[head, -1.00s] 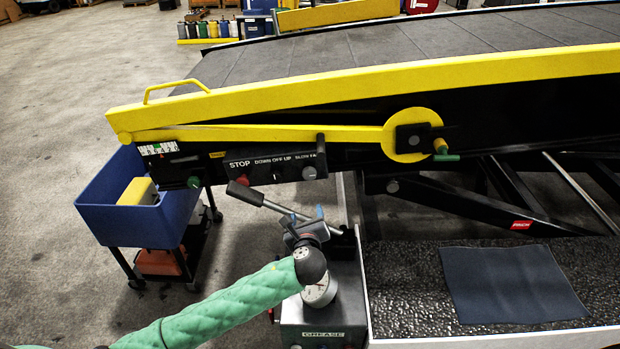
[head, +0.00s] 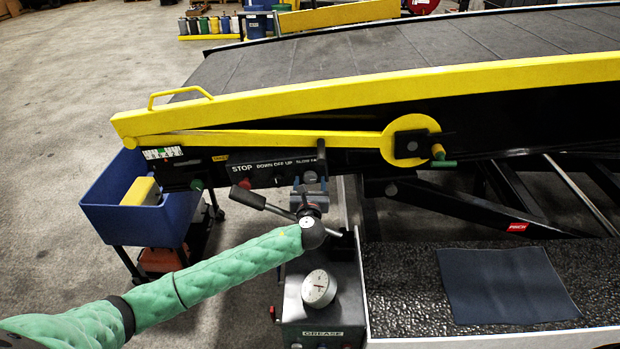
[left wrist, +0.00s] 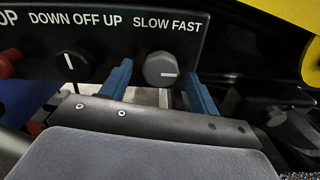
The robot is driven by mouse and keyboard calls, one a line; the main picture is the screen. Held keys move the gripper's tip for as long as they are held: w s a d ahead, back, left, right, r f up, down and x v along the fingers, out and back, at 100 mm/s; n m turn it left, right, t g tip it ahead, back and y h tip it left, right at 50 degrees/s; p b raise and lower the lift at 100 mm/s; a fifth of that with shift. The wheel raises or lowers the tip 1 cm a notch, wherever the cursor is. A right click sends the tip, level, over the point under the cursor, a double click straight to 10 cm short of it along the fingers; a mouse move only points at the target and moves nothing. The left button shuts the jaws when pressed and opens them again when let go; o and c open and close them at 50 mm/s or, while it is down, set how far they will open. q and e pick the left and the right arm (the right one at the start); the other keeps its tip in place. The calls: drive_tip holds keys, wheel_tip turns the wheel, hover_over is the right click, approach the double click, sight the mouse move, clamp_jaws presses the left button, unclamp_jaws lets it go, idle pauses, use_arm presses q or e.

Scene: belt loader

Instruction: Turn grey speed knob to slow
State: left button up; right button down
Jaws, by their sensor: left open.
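The grey speed knob (left wrist: 161,69) sits on the black control panel (head: 262,165) under the words SLOW FAST. Its white pointer line points right, toward the FAST side. In the head view the knob (head: 311,177) shows just above my left gripper (head: 310,190). In the left wrist view my left gripper (left wrist: 160,84) is open, with one blue finger to the left of the knob and one to the right. Gaps show between the fingers and the knob. I cannot tell whether the fingertips reach its depth. My right gripper is not in view.
A black DOWN OFF UP knob (left wrist: 70,67) is left of the speed knob. A red STOP button (head: 245,183) is further left. A lever (head: 246,196) sticks out below the panel. A grease box (head: 322,334) with a dial (head: 318,288) stands beneath my arm.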

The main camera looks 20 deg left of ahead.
use_arm(q)
drive_tip(key=shift+w+a, duration=0.1)
drive_tip(key=shift+w, duration=0.3)
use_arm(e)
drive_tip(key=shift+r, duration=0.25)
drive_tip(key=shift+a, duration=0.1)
use_arm(q)
drive_tip(key=shift+c, duration=0.2)
